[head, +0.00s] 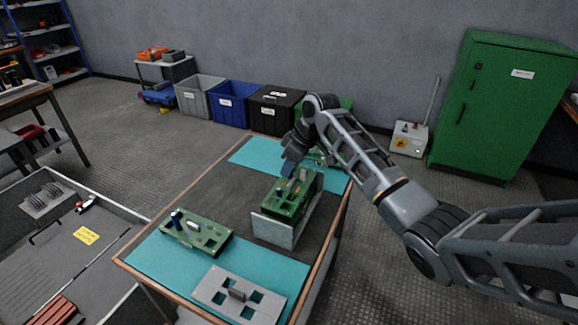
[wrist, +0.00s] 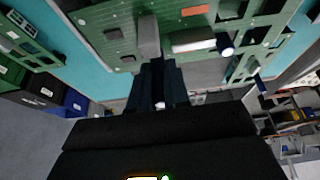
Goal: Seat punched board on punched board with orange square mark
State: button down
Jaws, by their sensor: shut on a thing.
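My gripper (head: 291,166) is shut above a green punched board (head: 303,191) at the table's far right part. In the wrist view, my gripper's dark fingers (wrist: 153,85) meet a grey upright tab (wrist: 148,38) at the green board (wrist: 108,40). An orange mark (wrist: 193,11) shows on green board surface just beyond the tab, with square holes to the right. The green boards overlap here, and I cannot tell whether they touch. A grey plate-like stand (head: 272,232) is below them. The contact edges are hidden.
A grey punched plate (head: 210,287) with a fin lies at the front. The dark table middle (head: 215,190) is clear. Bins (head: 232,108) stand behind the table.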

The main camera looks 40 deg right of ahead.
jog(key=shift+f+b, duration=0.35)
jog(key=shift+f, duration=0.65)
dwell(0.7)
jog(key=c, duration=1)
grip_release()
jog(key=shift+v, duration=3.95)
jog(key=shift+s, duration=0.1)
